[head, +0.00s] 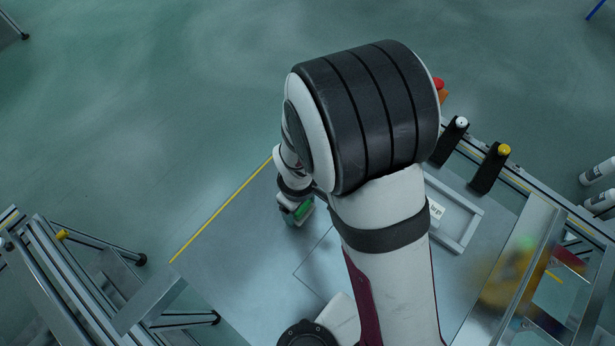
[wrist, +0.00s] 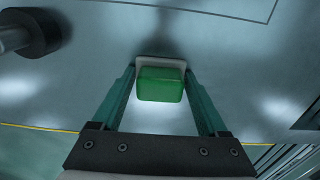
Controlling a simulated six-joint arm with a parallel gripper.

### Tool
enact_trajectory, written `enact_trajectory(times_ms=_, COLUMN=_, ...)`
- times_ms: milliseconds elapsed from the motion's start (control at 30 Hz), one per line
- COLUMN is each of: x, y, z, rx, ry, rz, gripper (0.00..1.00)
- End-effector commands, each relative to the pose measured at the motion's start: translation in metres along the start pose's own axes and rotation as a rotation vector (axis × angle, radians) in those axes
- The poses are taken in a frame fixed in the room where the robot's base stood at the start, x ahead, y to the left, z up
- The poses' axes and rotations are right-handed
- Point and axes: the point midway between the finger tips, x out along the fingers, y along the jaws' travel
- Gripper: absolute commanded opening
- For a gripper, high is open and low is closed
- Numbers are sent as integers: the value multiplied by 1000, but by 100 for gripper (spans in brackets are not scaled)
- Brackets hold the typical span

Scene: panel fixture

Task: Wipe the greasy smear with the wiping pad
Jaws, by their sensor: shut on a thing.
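The wiping pad is a green block on a pale base, seen between my fingers in the wrist view (wrist: 160,86). Its green side also shows in the head view (head: 303,211). My gripper (wrist: 161,72) is shut on the pad, with one finger at each side. In the head view my gripper (head: 297,208) is over the left part of the grey panel (head: 235,255), left of a thin outlined square. I cannot make out the greasy smear in either view. My arm hides much of the panel's middle.
A pale tray frame (head: 470,236) holding a white labelled piece lies right of my arm. Black holders with a white-topped (head: 461,122) and a yellow-topped item (head: 503,150) stand behind it. A reflective upright sheet (head: 512,262) stands at right. A yellow line (head: 222,208) marks the panel's left edge.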

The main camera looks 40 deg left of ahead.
Motion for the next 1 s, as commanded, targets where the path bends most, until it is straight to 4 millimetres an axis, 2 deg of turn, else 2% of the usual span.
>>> enact_trajectory(times_ms=533, x=0, y=-50, z=0, rx=-2, ry=-1, rz=-1, gripper=16)
enact_trajectory(times_ms=1000, x=0, y=-4, z=0, rx=3, ry=-1, rz=0, gripper=16)
